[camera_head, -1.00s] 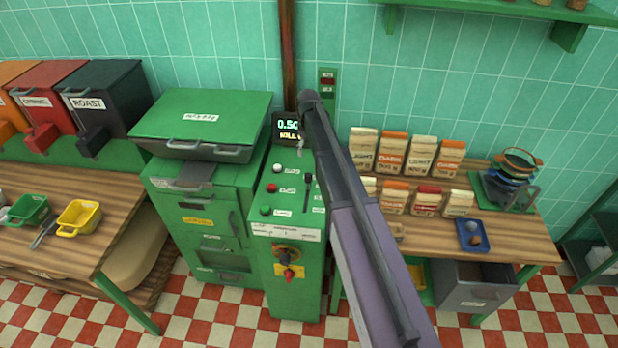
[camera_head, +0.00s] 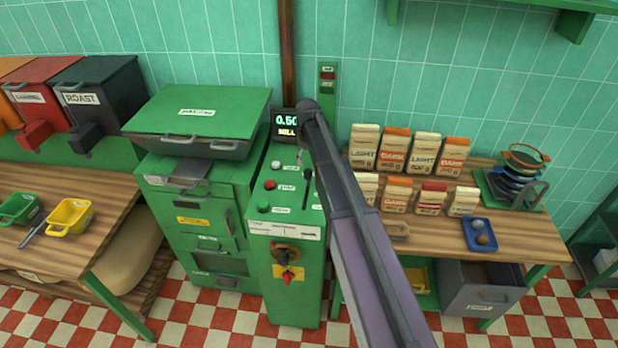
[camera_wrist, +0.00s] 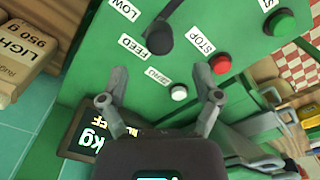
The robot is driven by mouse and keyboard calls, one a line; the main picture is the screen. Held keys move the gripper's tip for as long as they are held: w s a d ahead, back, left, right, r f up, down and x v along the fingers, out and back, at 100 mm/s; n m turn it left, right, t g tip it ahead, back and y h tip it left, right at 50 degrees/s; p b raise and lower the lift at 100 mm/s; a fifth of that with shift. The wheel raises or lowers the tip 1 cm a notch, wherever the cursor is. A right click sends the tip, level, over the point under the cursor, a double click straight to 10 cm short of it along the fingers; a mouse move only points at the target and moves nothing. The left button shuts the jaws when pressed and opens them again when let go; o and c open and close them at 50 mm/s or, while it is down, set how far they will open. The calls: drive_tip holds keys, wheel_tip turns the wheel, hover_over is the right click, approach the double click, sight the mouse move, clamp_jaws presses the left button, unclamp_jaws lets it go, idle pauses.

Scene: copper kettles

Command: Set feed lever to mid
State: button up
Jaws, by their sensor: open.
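The feed lever (camera_head: 307,190) is a black handle on the sloped top of the green control panel (camera_head: 290,222). In the wrist view its round black knob (camera_wrist: 160,39) lies beside the FEED label (camera_wrist: 130,46), with a LOW label (camera_wrist: 123,9) further up. My gripper (camera_wrist: 158,97) is open and empty over the panel. Its fingers are spread below the knob in the picture, apart from it. In the head view my arm hides most of the gripper; one grey finger (camera_head: 299,158) shows just above the lever. The lever's exact setting cannot be read.
White (camera_wrist: 179,92), red (camera_wrist: 220,64) and green (camera_wrist: 283,22) buttons sit near the lever. A display (camera_head: 286,123) stands behind the panel. Coffee bags (camera_head: 396,150) stand on the right-hand table, and a green lidded machine (camera_head: 200,115) adjoins on the left.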

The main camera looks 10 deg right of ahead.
sight(308, 170)
drive_tip(key=shift+f+b, duration=3.05)
drive_tip(key=shift+f, duration=0.3)
